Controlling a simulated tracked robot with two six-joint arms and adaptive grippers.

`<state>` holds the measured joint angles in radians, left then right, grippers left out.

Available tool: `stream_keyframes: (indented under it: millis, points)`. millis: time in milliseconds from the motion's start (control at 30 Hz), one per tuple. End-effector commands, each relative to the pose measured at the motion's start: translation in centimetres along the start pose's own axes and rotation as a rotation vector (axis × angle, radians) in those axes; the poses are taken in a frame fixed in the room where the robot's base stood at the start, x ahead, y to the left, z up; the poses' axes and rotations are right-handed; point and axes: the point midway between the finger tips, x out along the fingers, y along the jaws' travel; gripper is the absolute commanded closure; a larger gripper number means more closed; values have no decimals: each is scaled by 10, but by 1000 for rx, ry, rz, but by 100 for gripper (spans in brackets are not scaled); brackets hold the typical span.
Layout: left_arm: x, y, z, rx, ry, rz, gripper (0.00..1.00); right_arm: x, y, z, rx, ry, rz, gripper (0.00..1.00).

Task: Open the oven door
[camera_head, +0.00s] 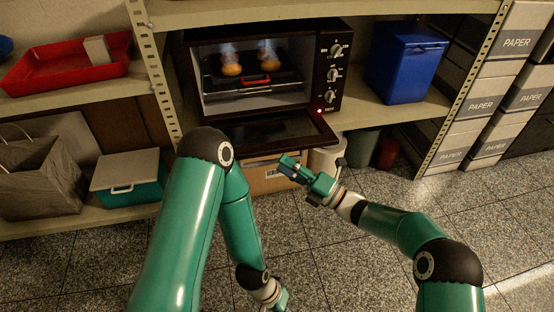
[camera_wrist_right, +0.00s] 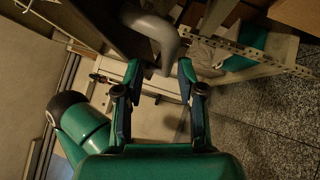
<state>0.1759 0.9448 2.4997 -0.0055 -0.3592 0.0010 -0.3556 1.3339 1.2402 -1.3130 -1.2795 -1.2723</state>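The black oven (camera_head: 318,70) stands on the middle shelf in the head view. Its door (camera_head: 270,131) hangs folded down and forward, leaving the lit inside uncovered. My left arm hides the door's left front corner. My right gripper (camera_head: 288,165) is just below and in front of the door's front edge. In the right wrist view its fingers (camera_wrist_right: 160,70) are apart with nothing clamped between them. A grey curved bar (camera_wrist_right: 153,35) is just beyond the fingertips; I cannot tell whether they touch it. My left gripper (camera_head: 281,298) is at the bottom edge, mostly cut off.
Inside the oven, two bun-like items (camera_head: 268,62) sit above a black tray with a red handle. A blue bin (camera_head: 405,65) stands right of the oven, a red tray (camera_head: 70,64) left. A cardboard box (camera_head: 268,180) is below the door. Tiled floor is clear at right.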

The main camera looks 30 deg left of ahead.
Motion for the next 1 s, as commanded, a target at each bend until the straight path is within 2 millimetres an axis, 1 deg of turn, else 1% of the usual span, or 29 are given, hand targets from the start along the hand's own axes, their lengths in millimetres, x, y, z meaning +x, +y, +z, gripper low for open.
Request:
stream_keyframes:
  millis: [33, 100, 200, 333, 500, 767, 800, 933, 1000]
  points:
    - [0, 0, 0, 0, 0, 0, 100, -13, 1, 2, 2, -4, 0, 61]
    - [0, 0, 0, 0, 0, 0, 100, -27, 0, 2, 1, -5, 0, 61]
    - [0, 0, 0, 0, 0, 0, 100, -47, 0, 2, 2, -5, 1, 61]
    - [0, 0, 0, 0, 0, 0, 100, -66, 0, 1, 1, -4, 1, 61]
    - [0, 0, 0, 0, 0, 0, 100, -79, 0, 1, 1, -2, 1, 61]
    - [0, 0, 0, 0, 0, 0, 100, -81, -1, 0, 1, -1, 2, 61]
    - [1, 0, 0, 0, 0, 0, 100, -81, -1, 0, 1, -1, 2, 62]
    - [-1, 0, 0, 0, 0, 0, 100, -84, -2, 4, 39, -30, -13, 84]
    - [-5, 2, 0, 0, 0, 0, 100, -93, -6, 12, 120, -92, -42, 96]
